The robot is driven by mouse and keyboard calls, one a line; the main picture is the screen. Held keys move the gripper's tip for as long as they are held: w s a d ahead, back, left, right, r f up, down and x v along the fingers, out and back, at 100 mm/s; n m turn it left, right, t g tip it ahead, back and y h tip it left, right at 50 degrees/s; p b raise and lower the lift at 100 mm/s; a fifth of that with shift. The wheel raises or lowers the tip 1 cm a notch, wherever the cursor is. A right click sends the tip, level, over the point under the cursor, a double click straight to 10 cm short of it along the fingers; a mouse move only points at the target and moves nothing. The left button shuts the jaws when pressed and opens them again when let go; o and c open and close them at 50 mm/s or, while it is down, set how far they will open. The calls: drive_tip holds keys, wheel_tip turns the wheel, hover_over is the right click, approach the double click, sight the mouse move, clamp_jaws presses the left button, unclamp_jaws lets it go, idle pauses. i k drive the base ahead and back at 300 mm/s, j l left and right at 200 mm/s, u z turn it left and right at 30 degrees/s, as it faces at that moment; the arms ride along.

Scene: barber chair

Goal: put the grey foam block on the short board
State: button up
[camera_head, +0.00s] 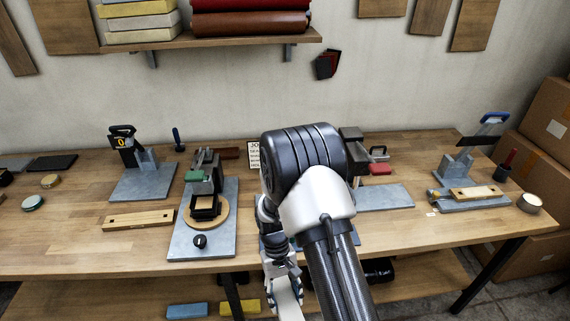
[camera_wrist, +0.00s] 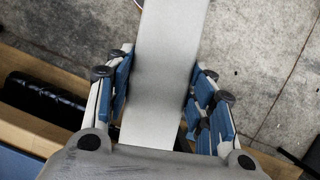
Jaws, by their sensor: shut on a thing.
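My gripper (camera_wrist: 160,88) is shut on the grey foam block (camera_wrist: 170,40), a long pale piece between the blue finger pads in the wrist view. In the head view my gripper (camera_head: 282,280) hangs low at the table's front edge, with the pale block (camera_head: 288,300) below it. My arm hides part of both. A shorter wooden piece (camera_head: 475,193) lies on a grey plate at the right; a longer one (camera_head: 138,219) lies at the left. I cannot tell for certain which thing is the short board.
The wooden workbench (camera_head: 80,245) carries several grey plates with tools. A round wooden disc (camera_head: 220,222) with a black holder stands left of my arm. Below, a lower shelf (camera_head: 425,285) holds a blue block (camera_head: 187,310) and a yellow block (camera_head: 240,307). Cardboard boxes (camera_head: 545,130) stand at right.

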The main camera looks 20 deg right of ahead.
sight(476, 191)
drive_tip(key=k+l+z, duration=0.15)
drive_tip(key=l+z, duration=0.3)
drive_tip(key=l, duration=0.8)
drive_tip(key=l+z, duration=0.45)
drive_tip(key=l, duration=0.8)
drive_tip(key=i+l, duration=0.15)
drive_tip(key=l, duration=0.15)
drive_tip(key=i+l, duration=0.3)
drive_tip(key=i, duration=1.05)
drive_tip(key=l+z, duration=0.05)
